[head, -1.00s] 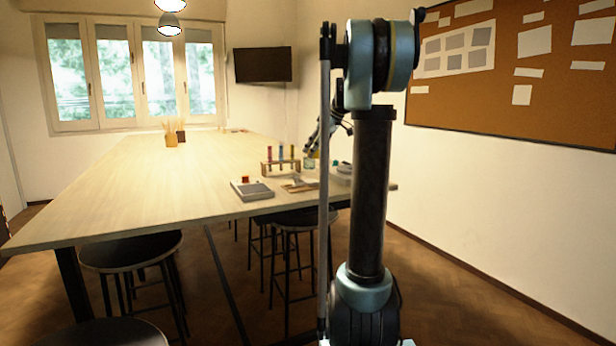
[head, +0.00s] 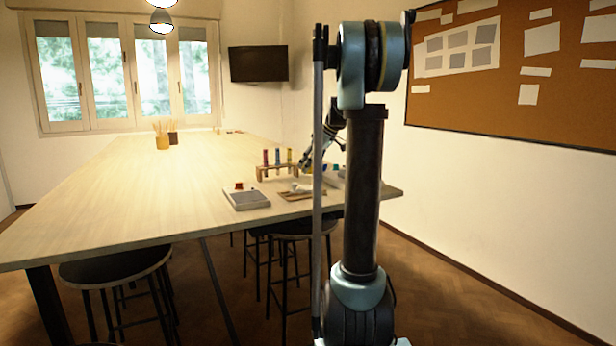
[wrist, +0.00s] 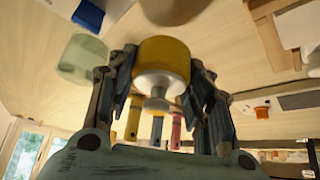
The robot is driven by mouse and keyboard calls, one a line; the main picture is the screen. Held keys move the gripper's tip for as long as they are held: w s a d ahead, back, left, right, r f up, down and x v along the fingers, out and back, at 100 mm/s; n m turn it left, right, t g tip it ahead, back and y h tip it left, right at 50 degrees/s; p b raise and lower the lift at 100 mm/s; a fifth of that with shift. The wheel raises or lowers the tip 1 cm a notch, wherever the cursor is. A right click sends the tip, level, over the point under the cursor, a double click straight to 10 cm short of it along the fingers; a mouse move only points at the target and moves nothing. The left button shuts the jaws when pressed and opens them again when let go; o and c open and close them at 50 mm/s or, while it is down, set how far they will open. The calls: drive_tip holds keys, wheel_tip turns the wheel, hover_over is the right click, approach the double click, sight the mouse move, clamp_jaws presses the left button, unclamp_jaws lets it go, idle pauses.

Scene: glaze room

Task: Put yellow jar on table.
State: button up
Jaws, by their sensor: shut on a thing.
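The yellow jar (wrist: 163,58), with a white-grey neck and knob toward me, sits between the fingers of my gripper (wrist: 160,78) in the wrist view. The fingers are shut on it from both sides. In the head view my gripper (head: 308,161) is small, by the far right part of the table, and partly hidden behind my arm; I cannot make out the jar there. The long pale wooden table (head: 130,205) fills the left and middle. I cannot tell whether the jar touches the table.
A rack of coloured tubes (head: 277,172) stands beside my gripper. A pale green jar (wrist: 82,59) is close left of the yellow jar in the wrist view, with a blue object (wrist: 88,14) behind. A grey tray-like device (head: 247,199) lies nearer.

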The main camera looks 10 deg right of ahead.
sight(313, 167)
drive_tip(key=shift+f, duration=2)
drive_tip(key=shift+s, duration=0.1)
drive_tip(key=o, duration=1)
drive_tip(key=v, duration=1.2)
